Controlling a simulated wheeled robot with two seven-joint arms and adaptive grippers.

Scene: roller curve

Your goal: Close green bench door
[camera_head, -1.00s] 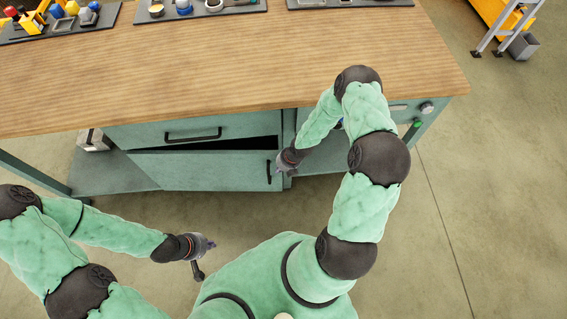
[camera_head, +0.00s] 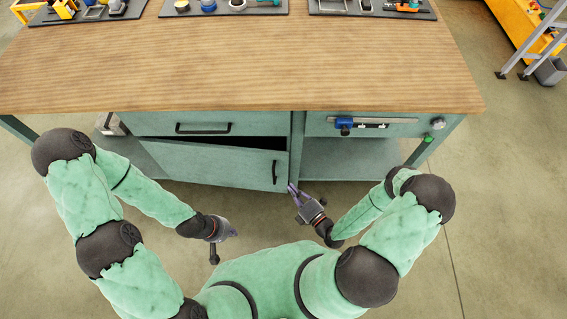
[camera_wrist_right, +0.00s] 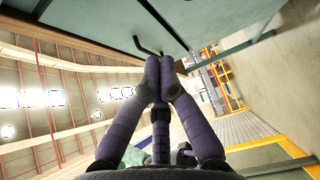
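The green bench door (camera_head: 215,165) hangs below the drawer and stands slightly ajar, with a dark gap along its top edge. Its black handle (camera_head: 274,172) is near its right edge. My right gripper (camera_head: 292,187) is at the door's lower right edge, just right of the handle. In the right wrist view its purple fingers (camera_wrist_right: 162,62) are together with nothing visible between them. The handle (camera_wrist_right: 147,47) and door face (camera_wrist_right: 115,20) show just beyond the fingertips; contact cannot be told. My left gripper (camera_head: 233,232) is in front of the door, away from it; its finger opening is unclear.
The wooden bench top (camera_head: 240,65) overhangs the door. A closed drawer (camera_head: 205,123) is above it and an open shelf (camera_head: 350,158) is to its right. Trays of parts (camera_head: 225,6) line the back. The floor in front is clear.

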